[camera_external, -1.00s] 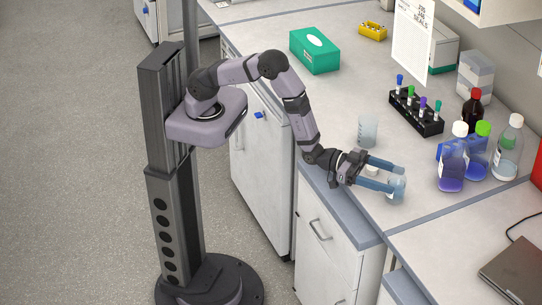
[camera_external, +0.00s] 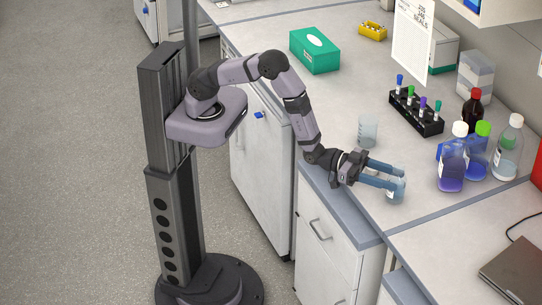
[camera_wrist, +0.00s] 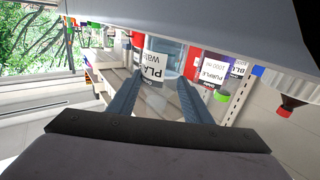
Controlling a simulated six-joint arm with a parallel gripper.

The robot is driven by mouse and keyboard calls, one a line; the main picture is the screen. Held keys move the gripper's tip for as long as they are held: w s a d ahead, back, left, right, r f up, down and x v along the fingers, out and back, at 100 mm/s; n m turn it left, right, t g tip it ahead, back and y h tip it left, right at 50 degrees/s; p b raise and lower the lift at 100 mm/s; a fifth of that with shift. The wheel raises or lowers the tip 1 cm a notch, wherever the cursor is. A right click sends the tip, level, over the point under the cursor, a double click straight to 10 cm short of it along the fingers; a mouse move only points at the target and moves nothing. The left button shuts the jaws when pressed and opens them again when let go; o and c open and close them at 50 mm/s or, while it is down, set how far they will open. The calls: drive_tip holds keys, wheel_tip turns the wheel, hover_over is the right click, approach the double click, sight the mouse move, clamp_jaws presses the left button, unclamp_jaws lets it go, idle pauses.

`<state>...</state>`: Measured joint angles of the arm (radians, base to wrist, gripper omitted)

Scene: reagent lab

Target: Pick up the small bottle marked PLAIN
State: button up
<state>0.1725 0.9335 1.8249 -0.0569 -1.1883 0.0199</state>
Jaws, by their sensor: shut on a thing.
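The small clear bottle (camera_external: 398,192) stands near the front of the bench, at the ends of my gripper's blue fingers. In the wrist view the small bottle (camera_wrist: 154,68) shows a white label with "PLA" and part of a second word; the rest is cut off from sight. My gripper (camera_external: 399,177) reaches in low and nearly level from the left, with one finger on each side of the bottle. In the wrist view the fingers of my gripper (camera_wrist: 158,82) are shut on it. I see no clear gap under the bottle.
Behind it stand a purple-filled bottle (camera_external: 452,168), a green-capped bottle (camera_external: 478,155), a clear bottle (camera_external: 507,150) and a brown red-capped bottle (camera_external: 472,110). A beaker (camera_external: 367,132) and tube rack (camera_external: 416,112) are farther back. A laptop (camera_external: 515,270) lies right.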

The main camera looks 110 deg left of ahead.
drive_tip(key=shift+r, duration=0.2)
drive_tip(key=shift+r+b, duration=1.2)
drive_tip(key=shift+r, duration=3.55)
drive_tip(key=shift+a, duration=0.1)
